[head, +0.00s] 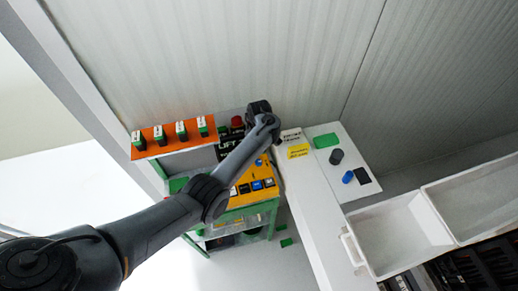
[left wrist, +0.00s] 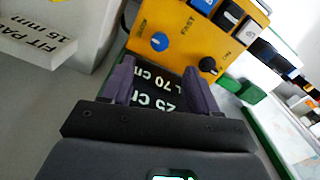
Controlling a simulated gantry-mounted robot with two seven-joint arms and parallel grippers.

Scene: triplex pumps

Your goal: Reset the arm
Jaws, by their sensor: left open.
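My left arm (head: 150,230) reaches from the lower left to the middle of the head view. Its wrist (head: 262,125) is in front of the back wall, above a yellow control panel (head: 240,200); the fingers are hard to make out there. In the left wrist view my left gripper (left wrist: 160,82) is open, its two purple-grey fingers apart. A black piece with white lettering (left wrist: 158,92) shows between the fingers; I cannot tell whether they touch it. The yellow panel (left wrist: 180,25), with a blue knob (left wrist: 160,41) and a black knob (left wrist: 207,64), is just beyond the fingertips.
An orange shelf (head: 155,152) with several green-and-white switches is left of the wrist. A red button (head: 237,121) is close beside it. A white board (head: 345,190) with knobs stands to the right. White bins (head: 405,235) are at the far right. A green-framed stand (head: 235,238) is below.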

